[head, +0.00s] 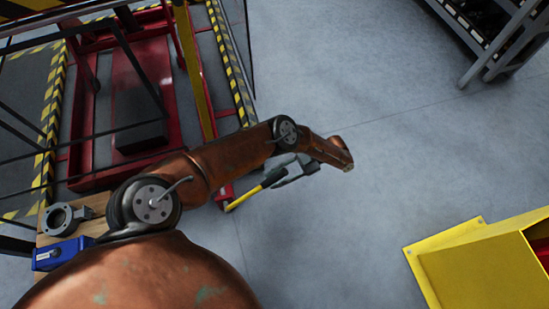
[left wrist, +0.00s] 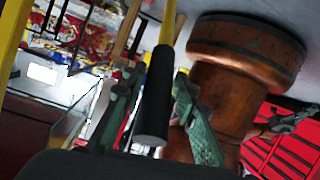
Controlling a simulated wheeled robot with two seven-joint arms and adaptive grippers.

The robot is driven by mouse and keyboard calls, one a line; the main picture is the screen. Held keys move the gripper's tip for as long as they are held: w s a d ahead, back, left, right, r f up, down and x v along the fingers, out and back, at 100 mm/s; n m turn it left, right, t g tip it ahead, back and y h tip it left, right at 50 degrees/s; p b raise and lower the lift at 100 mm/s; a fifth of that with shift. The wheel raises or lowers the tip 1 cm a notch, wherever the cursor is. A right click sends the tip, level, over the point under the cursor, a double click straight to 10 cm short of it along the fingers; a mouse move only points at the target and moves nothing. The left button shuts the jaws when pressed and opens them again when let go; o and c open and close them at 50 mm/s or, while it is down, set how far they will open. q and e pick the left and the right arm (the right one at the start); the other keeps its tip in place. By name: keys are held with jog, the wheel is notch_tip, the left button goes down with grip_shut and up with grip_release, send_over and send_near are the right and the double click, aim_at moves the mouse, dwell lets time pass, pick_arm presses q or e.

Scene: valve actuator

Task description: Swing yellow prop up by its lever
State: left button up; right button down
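A long yellow bar, likely the yellow prop (head: 194,70), runs along the red lift frame in the head view. A lever with a yellow shaft (head: 244,196) and a black grip slants up from beside the frame's lower right corner; where it joins the prop is unclear. My left gripper (head: 292,172) is at the lever's grip end. In the left wrist view the black grip (left wrist: 154,105) lies between the two green fingers of my left gripper (left wrist: 158,82), which appear closed on its sides; the contact is partly hidden.
The red lift frame (head: 90,130) has yellow-black striped edges and thin dark bars around it. A wooden board (head: 90,203) holds a metal flange (head: 62,219) and a blue device (head: 60,253). A yellow bin (head: 470,270) stands lower right, a grey rack (head: 492,55) upper right. Floor between is clear.

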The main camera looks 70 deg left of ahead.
pick_arm(q)
jog(key=shift+o, duration=1.4)
jog(key=shift+r, duration=0.1)
notch_tip(320, 180, up, 10)
jog(key=shift+f, duration=0.1)
